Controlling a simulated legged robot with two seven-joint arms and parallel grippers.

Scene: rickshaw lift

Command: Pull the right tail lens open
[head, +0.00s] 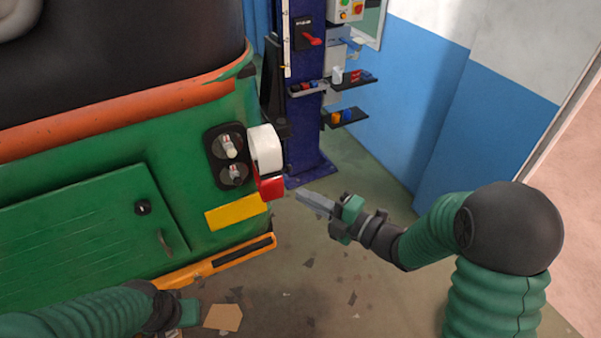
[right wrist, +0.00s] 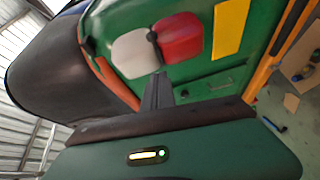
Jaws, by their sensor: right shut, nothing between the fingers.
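The right tail lens has a white part (head: 265,150) and a red part (head: 271,187). In the head view it stands swung out at the right of its dark housing (head: 229,156), and two bulbs show bare in the housing. The right wrist view shows the lens's white part (right wrist: 131,54) and red part (right wrist: 180,41) beyond the fingers. My right gripper (head: 303,200) is shut and empty, just right of the red part and apart from it in the head view. My left gripper (head: 184,318) is low at the bottom edge, its fingers mostly hidden.
The green rickshaw body (head: 90,225) fills the left, with a yellow plate (head: 236,212) and an orange bumper (head: 215,262) below the lamp. A blue lift post (head: 305,140) with small trays stands behind. The floor right of the rickshaw is clear apart from scraps.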

